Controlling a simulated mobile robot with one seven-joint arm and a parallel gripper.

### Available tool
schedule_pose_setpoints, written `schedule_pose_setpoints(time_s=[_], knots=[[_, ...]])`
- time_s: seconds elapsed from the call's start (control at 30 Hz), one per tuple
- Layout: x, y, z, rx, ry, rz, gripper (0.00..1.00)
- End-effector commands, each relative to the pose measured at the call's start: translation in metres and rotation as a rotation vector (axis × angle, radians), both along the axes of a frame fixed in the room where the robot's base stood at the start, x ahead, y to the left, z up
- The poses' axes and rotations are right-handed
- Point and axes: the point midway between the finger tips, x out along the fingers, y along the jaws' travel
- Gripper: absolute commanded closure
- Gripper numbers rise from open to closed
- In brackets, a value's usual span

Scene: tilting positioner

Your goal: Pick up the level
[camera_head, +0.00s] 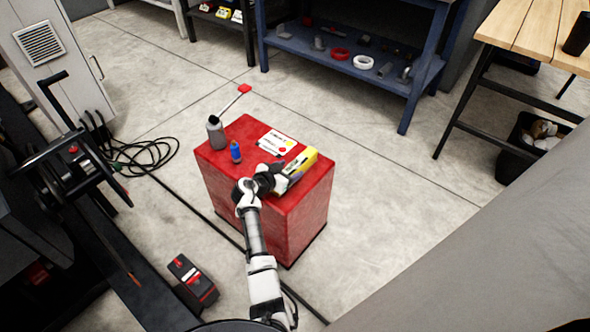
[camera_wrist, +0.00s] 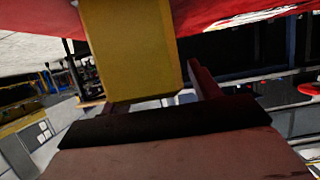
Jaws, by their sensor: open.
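The level (camera_head: 302,163) is a yellow block with grey and dark parts. It lies on the red cabinet (camera_head: 313,215), near the right side of its top. My gripper (camera_head: 275,180) is right at the level's near end, and my arm partly hides that end. In the wrist view a broad yellow face of the level (camera_wrist: 130,50) stands large in front of the open fingers (camera_wrist: 160,92), with the red cabinet top along the upper edge. The fingers are apart; I cannot tell whether they touch the level.
A grey bottle (camera_head: 215,133), a small blue item (camera_head: 235,151) and a printed card (camera_head: 277,142) share the cabinet top. A red-tipped rod (camera_head: 232,101) rises behind the bottle. A black and red box (camera_head: 193,282) stands on the floor. A blue shelf (camera_head: 350,45) is behind.

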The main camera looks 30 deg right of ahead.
Motion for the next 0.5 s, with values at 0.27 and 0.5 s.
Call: schedule_pose_setpoints(time_s=[0.27,0.5], knots=[[0.0043,-0.0106,-0.005,0.0,0.0,0.002,0.38],[0.004,-0.0104,-0.0049,0.0,0.001,0.001,0.54]])
